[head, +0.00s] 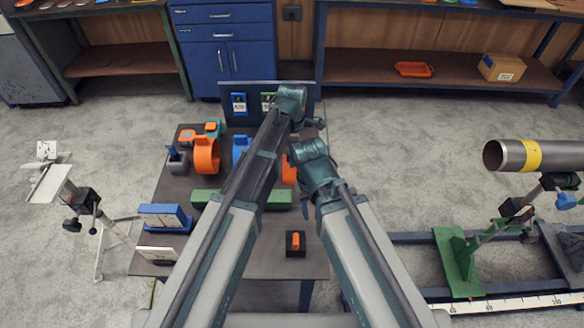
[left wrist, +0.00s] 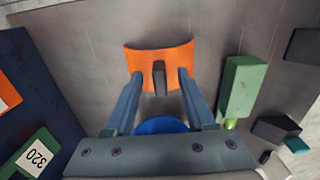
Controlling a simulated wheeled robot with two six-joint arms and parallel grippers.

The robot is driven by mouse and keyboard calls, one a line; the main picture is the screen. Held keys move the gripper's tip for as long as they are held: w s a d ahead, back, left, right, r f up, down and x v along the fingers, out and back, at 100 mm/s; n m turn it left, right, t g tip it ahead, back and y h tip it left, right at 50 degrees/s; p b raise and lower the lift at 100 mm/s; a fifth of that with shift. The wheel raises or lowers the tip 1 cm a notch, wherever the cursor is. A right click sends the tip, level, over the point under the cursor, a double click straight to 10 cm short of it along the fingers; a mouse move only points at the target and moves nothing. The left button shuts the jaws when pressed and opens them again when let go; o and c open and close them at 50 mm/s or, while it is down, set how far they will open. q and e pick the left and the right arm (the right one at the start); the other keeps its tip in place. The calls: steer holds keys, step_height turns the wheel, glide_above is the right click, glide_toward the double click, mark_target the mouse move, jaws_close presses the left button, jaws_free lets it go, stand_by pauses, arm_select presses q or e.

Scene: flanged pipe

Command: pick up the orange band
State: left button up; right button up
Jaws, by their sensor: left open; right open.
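An orange band (left wrist: 160,56), curved like a saddle, lies ahead of my left gripper (left wrist: 160,74) in the left wrist view. The gripper is open, its two fingers apart over the band's near edge, with a dark grey upright tab (left wrist: 159,78) between them. I cannot tell whether the fingers touch the band. In the head view an orange piece (head: 288,170) shows partly behind my arms, and a full orange ring (head: 206,155) stands at the table's left. My left gripper (head: 302,121) is above my right gripper (head: 305,150), whose open jaws are mostly hidden.
A blue ring (head: 240,148) stands between the orange pieces; blue also shows below the left fingers (left wrist: 160,125). A green block (left wrist: 238,88) lies right of the fingers. A dark panel (left wrist: 45,80) with cards rises at left. A small orange-topped black box (head: 295,243) sits in front.

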arm_select(q)
steer(key=shift+f, duration=0.1)
arm_select(e)
steer(key=shift+f, duration=0.1)
arm_select(q)
jaws_close()
stand_by(0.5)
step_height(320, 180, up, 10)
steer(key=p, duration=1)
arm_select(e)
step_height(320, 180, up, 10)
